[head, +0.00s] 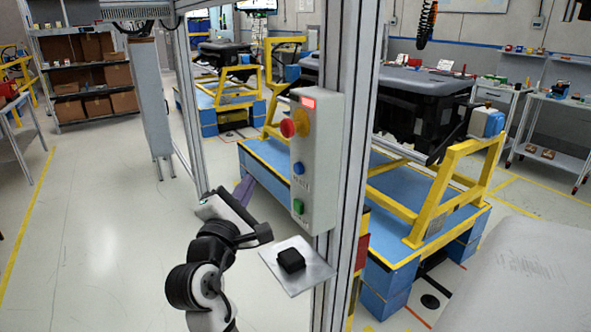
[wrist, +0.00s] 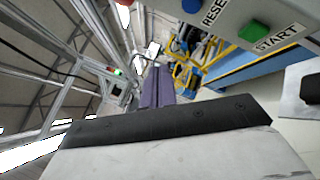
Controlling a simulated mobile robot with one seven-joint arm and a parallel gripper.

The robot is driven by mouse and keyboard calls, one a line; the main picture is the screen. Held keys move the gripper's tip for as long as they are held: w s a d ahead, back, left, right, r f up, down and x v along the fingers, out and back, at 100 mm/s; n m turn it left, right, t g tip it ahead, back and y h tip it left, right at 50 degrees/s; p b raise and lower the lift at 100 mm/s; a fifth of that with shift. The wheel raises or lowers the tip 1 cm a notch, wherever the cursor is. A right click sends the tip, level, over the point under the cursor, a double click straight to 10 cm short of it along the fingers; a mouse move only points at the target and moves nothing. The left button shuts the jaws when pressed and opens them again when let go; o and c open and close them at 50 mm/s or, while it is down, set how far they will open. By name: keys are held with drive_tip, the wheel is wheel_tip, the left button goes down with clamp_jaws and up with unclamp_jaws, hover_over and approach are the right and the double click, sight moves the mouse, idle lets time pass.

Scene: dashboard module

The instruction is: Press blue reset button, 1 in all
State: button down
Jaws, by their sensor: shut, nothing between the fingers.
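The blue reset button (head: 298,168) is on the front of a grey control box (head: 321,150), below a red mushroom button (head: 288,128) and above a green button (head: 297,206). The wrist view shows the blue button (wrist: 191,5) cut off at the top edge, beside the partly visible "RESET" lettering, and the green start button (wrist: 252,31). My gripper (head: 245,187) has purple fingers, is shut and empty, and is left of the box, slightly lower than the blue button. In the wrist view, my gripper (wrist: 157,82) appears apart from the buttons.
The box is mounted on an upright metal post (head: 345,100). A small plate (head: 300,268) with a black block (head: 291,260) juts out below it. Blue and yellow stands (head: 440,215) are behind. The floor at left is open.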

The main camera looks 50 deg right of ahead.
drive_tip(key=s+d, duration=0.2)
drive_tip(key=d, duration=0.5)
drive_tip(key=shift+d, duration=0.35)
drive_tip(key=shift+d, duration=0.1)
idle(1.7)
drive_tip(key=shift+d, duration=0.3)
drive_tip(key=shift+s+d, duration=0.15)
drive_tip(key=shift+d, duration=0.25)
idle(0.8)
drive_tip(key=shift+a, duration=0.8)
drive_tip(key=shift+w+a, duration=0.1)
drive_tip(key=shift+w, duration=0.1)
drive_tip(key=shift+w+a, duration=0.2)
drive_tip(key=shift+a, duration=0.6)
drive_tip(key=shift+w+a, duration=0.15)
drive_tip(key=shift+a, duration=0.6)
drive_tip(key=shift+w+a, duration=0.2)
drive_tip(key=shift+a, duration=0.6)
